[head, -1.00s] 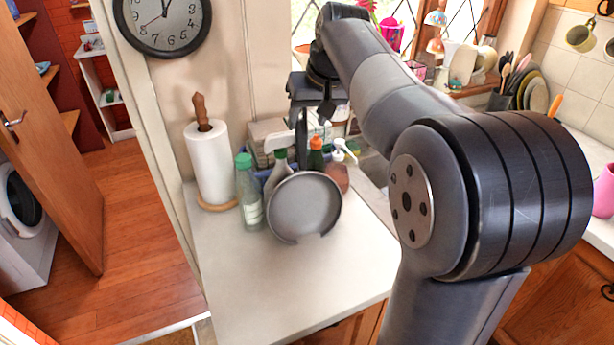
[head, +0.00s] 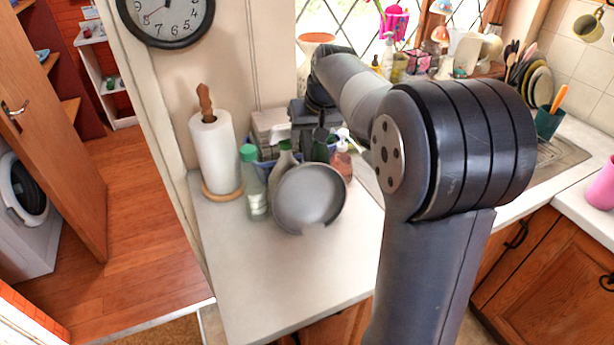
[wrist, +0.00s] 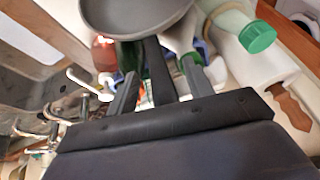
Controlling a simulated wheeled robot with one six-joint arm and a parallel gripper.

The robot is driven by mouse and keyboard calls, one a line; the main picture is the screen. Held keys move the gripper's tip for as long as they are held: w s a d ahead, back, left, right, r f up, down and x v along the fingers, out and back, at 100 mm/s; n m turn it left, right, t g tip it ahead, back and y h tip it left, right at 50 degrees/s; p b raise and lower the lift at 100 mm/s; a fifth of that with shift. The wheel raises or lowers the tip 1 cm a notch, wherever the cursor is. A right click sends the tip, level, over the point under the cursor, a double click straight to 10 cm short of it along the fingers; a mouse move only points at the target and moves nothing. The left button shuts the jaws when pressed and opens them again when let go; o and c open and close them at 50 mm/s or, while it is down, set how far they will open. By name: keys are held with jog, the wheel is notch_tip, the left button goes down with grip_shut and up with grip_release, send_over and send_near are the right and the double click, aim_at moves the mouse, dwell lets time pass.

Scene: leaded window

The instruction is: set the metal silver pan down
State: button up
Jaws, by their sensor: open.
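The silver pan (head: 309,198) is tilted steeply at the back of the white countertop (head: 290,280), its round face toward the head camera. It is in front of several bottles; I cannot tell whether it leans on them. In the wrist view the pan (wrist: 135,15) shows at the top, with its dark handle (wrist: 157,70) running down between the two fingers. My gripper (wrist: 160,68) is open around the handle, with a gap visible on each side. In the head view my gripper is partly hidden among the bottles and dark parts behind the pan.
A green-capped bottle (head: 254,185) stands close left of the pan, with a paper towel roll (head: 214,155) further left. A pink-brown soap bottle (head: 342,162) is at its right. The front of the countertop is clear. A clock (head: 166,15) hangs above.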

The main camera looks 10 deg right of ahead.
jog(key=shift+f, duration=0.15)
grip_shut()
dwell(0.4)
jog(key=shift+w, duration=0.1)
